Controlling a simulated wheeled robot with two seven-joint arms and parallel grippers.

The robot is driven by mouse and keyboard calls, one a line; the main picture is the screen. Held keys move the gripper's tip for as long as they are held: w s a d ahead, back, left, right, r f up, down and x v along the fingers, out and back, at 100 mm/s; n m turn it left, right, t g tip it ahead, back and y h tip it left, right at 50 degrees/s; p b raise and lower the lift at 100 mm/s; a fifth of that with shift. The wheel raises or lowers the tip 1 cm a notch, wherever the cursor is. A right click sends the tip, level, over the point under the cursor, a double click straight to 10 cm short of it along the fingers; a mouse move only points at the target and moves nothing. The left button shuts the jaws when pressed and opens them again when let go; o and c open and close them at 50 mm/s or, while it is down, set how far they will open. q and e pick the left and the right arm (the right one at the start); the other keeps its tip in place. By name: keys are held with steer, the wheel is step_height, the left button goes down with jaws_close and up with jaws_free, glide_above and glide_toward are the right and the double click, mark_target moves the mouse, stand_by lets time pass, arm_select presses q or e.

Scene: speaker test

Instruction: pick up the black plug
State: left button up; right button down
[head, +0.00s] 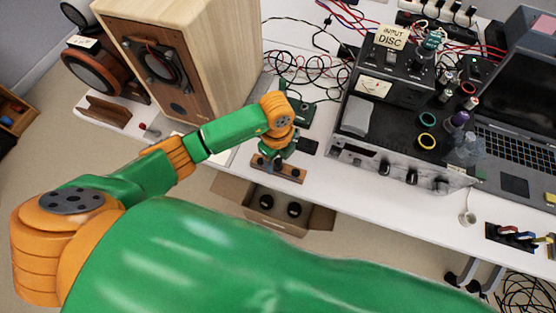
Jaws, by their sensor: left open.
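My left gripper (271,160) points down at the front edge of the white table, just over a small wooden block (290,173) with dark parts on it. It is open; its fingertips are small here, and I cannot tell whether they touch the block. A small flat black piece (308,147) lies on the table just right of the gripper. Black plugs (457,15) sit in a white power strip at the top right, far from the gripper. I cannot tell for sure which of these dark things is the black plug. My right gripper is not in view.
A large wooden speaker (215,60) stands left of the gripper. A black amplifier (385,140) with loose parts on top and a laptop (515,135) stand to the right. Tangled cables (300,70) lie behind. An open cardboard box (320,217) is below the table edge.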

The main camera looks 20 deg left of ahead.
arm_select(q)
steer(key=shift+d+f, duration=0.15)
steer(key=shift+f, duration=0.15)
steer(key=shift+d, duration=0.1)
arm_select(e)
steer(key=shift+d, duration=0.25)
arm_select(q)
jaws_close()
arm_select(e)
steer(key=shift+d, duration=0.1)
arm_select(q)
steer(key=shift+r, duration=0.1)
